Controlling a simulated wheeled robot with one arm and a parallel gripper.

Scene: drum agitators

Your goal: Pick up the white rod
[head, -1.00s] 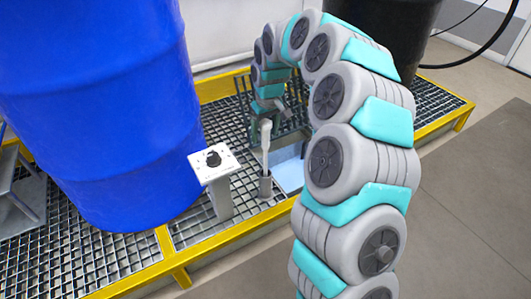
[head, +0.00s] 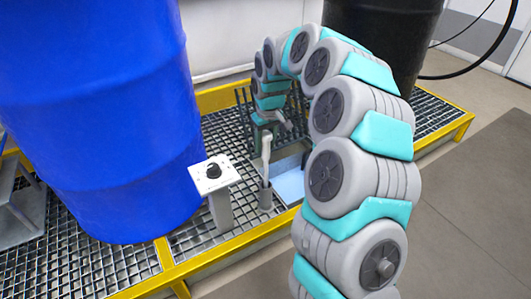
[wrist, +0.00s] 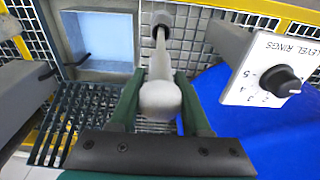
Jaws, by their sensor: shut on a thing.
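The white rod (head: 266,150) is upright, its lower end at a grey cylindrical holder (head: 265,196) on the grating. In the wrist view the rod (wrist: 161,65) runs between my green fingers, with its rounded end nearest the camera and its thin dark far end at the holder (wrist: 163,20). My gripper (wrist: 161,80) is shut on the rod, a finger on each side; it also shows in the head view (head: 265,128) at the rod's top. I cannot tell whether the rod's lower tip is still inside the holder.
A large blue drum (head: 100,110) stands close on the left. A white-topped control box (head: 214,174) with a black knob is beside the holder. A light-blue basin (head: 289,182) lies to the right. A black drum (head: 385,45) stands behind; yellow rails edge the grating.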

